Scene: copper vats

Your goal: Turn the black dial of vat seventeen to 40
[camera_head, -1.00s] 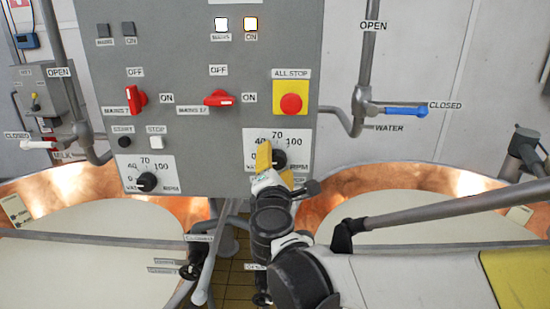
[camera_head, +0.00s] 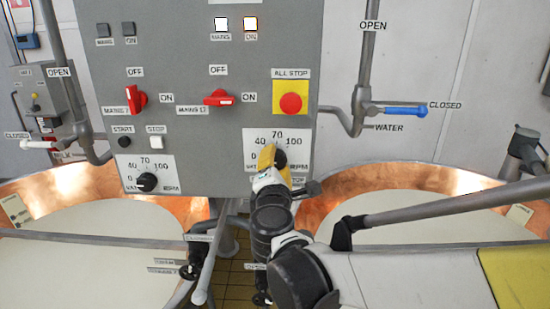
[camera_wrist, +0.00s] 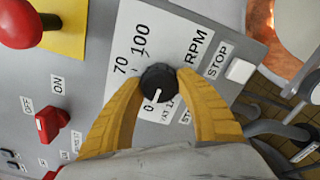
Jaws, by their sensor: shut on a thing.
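The black dial (camera_wrist: 159,83) of vat seventeen sits on a white scale plate on the grey panel. It also shows in the head view (camera_head: 280,157), partly behind my gripper (camera_head: 270,157). In the wrist view the two yellow fingers of my gripper (camera_wrist: 160,100) are shut on the black dial, one on each side. The 40 is hidden behind the left finger in the wrist view but shows in the head view, above left of the dial.
A red all-stop button (camera_head: 291,103) on a yellow plate is above the dial. A white stop button (camera_wrist: 240,70) is beside the plate. A red switch (camera_head: 219,98) and a second black dial (camera_head: 147,182) are further left. Copper vats (camera_head: 330,195) stand below.

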